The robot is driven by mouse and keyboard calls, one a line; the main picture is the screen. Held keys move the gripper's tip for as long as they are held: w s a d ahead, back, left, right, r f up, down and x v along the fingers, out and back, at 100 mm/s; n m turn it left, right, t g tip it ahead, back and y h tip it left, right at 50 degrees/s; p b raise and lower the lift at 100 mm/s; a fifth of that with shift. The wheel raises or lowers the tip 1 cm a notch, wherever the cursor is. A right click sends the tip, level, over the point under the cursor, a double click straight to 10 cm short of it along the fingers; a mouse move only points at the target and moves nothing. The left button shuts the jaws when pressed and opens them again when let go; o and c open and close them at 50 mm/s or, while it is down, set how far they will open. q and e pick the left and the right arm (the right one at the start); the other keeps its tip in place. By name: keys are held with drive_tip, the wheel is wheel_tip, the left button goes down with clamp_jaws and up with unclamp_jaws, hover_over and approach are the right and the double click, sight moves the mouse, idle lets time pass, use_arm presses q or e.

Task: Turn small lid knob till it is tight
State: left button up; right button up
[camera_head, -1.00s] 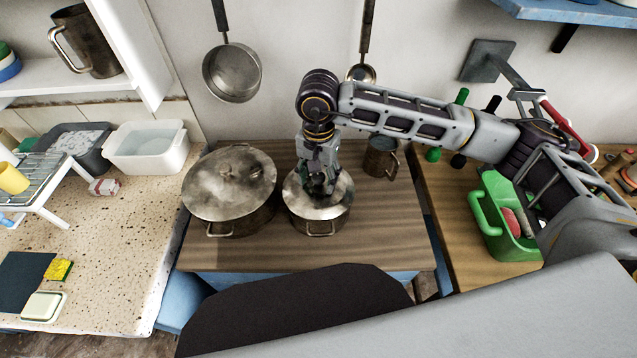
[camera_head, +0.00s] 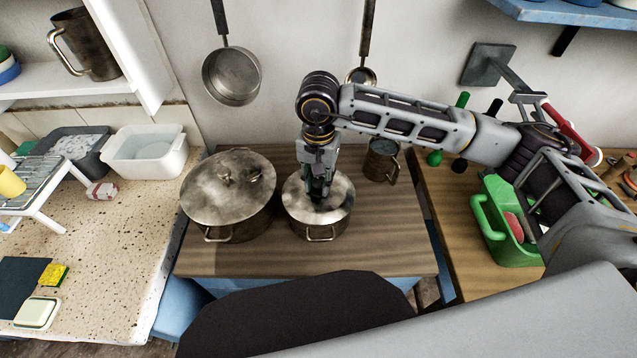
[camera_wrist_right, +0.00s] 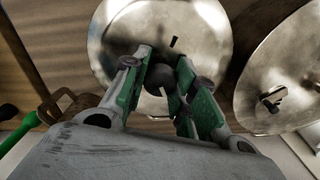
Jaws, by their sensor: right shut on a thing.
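The small pot (camera_head: 320,225) stands on the wooden table with its round metal lid (camera_head: 337,193) on top. My right gripper (camera_head: 318,190) points straight down onto the middle of that lid. In the right wrist view the lid (camera_wrist_right: 115,40) fills the upper middle. There the dark round knob (camera_wrist_right: 158,76) sits between the green-padded fingers of my right gripper (camera_wrist_right: 163,80), which are shut on it. In the head view the gripper hides the knob. How tight the knob is cannot be seen. My left gripper is not in view.
A larger lidded pot (camera_head: 228,200) stands close on the left. A metal mug (camera_head: 381,160) stands behind right. A pan (camera_head: 232,76) and a ladle (camera_head: 362,75) hang on the wall behind. A green caddy (camera_head: 490,215) is on the right. The table front is clear.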

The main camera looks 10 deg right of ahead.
drive_tip(key=shift+f+m+b, duration=0.1)
drive_tip(key=shift+m+b, duration=0.55)
drive_tip(key=shift+m, duration=0.75)
drive_tip(key=shift+m+b, duration=0.8)
drive_tip(key=shift+m, duration=1.7)
drive_tip(key=shift+m+b, duration=0.6)
drive_tip(key=shift+m, duration=1.6)
drive_tip(key=shift+m+b, duration=0.35)
drive_tip(key=shift+m, duration=1.55)
drive_tip(key=o, duration=0.8)
drive_tip(key=shift+o, duration=0.2)
